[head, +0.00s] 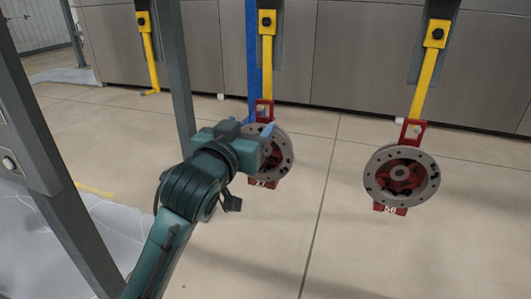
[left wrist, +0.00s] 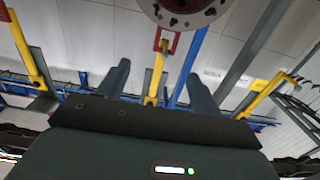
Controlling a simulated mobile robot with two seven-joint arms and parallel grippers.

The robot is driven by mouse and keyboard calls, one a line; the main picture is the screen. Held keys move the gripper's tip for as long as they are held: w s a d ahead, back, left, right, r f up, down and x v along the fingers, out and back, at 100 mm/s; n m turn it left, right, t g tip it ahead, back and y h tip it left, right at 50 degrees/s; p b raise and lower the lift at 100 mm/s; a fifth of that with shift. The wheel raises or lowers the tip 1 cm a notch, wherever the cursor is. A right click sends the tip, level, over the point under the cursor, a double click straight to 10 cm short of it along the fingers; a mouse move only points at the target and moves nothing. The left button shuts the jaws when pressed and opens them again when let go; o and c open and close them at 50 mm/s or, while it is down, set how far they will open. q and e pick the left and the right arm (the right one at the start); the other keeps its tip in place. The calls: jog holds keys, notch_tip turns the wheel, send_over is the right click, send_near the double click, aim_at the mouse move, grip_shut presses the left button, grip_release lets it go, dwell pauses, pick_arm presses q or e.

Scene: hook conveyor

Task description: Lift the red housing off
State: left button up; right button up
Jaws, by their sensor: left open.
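A red housing (head: 282,170) with a grey drilled flange hangs by a red bracket (head: 264,110) from the middle yellow hook (head: 267,60). My left gripper (head: 267,139) is open in front of it and hides its left part. In the left wrist view the open fingers of my left gripper (left wrist: 160,85) have nothing between them. The housing's flange (left wrist: 187,14) shows at the top edge there, beyond the fingertips, partly out of frame. A second red housing (head: 402,178), marked 56, hangs from the right yellow hook (head: 428,75). My right gripper is not in view.
An empty yellow hook (head: 150,60) hangs at the back left. A grey post (head: 177,75) stands left of my gripper, and a blue post (head: 252,60) stands behind the middle hook. Grey panels (head: 350,60) line the back. The floor at front right is clear.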

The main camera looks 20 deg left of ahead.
pick_arm(q)
send_near(267, 96)
jog(key=shift+w+d+f+p, duration=0.1)
jog(key=shift+w+d+p, duration=0.15)
jog(key=shift+w, duration=0.35)
jog(key=shift+w+d+f+p, duration=0.1)
jog(key=shift+w+f+p, duration=0.1)
jog(key=shift+w, duration=0.45)
jog(key=shift+w+a+f+p, duration=0.1)
jog(key=shift+w+p, duration=0.15)
jog(key=shift+w, duration=1.2)
jog(key=shift+w+a+f+p, duration=0.15)
jog(key=shift+w+p, duration=0.05)
jog(key=shift+w, duration=1.3)
grip_shut()
jog(key=shift+r, duration=0.35)
